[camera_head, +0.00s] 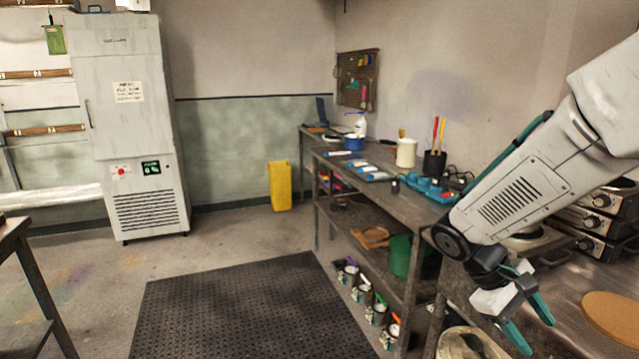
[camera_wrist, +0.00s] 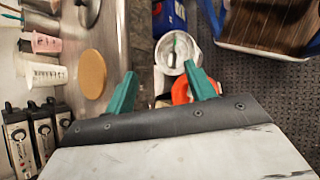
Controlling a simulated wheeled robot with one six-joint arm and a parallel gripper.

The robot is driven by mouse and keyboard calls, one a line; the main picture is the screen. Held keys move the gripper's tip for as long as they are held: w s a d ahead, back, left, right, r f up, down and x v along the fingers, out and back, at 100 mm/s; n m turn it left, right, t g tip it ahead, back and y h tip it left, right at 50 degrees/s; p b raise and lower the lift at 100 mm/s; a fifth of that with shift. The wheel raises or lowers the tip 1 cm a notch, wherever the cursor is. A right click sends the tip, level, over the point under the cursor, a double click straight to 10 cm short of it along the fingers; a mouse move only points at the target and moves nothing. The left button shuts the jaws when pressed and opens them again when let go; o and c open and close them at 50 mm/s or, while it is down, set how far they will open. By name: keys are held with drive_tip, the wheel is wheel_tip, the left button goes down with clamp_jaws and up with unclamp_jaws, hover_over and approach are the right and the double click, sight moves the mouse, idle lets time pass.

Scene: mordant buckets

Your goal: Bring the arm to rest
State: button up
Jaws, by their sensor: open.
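My gripper (camera_head: 530,325) hangs at the lower right of the head view, at the end of my arm. Its two green fingers are spread apart and nothing is between them. In the wrist view my gripper (camera_wrist: 163,92) shows both fingers apart, with no object held. It is over the front edge of the metal counter, near a round tan board (camera_head: 612,318). The board also shows in the wrist view (camera_wrist: 92,74).
A workbench (camera_head: 330,165) with bottles, a white jug (camera_head: 406,153) and blue trays stands ahead. Burners (camera_head: 590,222) are at right. A black floor mat (camera_head: 235,310) and open floor lie left. A tall cabinet (camera_head: 125,120) stands behind.

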drive_tip(key=s+a+r+m+t+y, duration=0.2)
drive_tip(key=s+a+r+t+y, duration=0.1)
drive_tip(key=s+a+r, duration=0.2)
drive_tip(key=s+a+r+m+t+y, duration=0.2)
drive_tip(key=s+a+r+t+y, duration=0.1)
drive_tip(key=s, duration=0.6)
drive_tip(key=shift+s+a+r+y, duration=0.2)
drive_tip(key=shift+a+r+y, duration=0.5)
drive_tip(key=shift+a+r, duration=0.2)
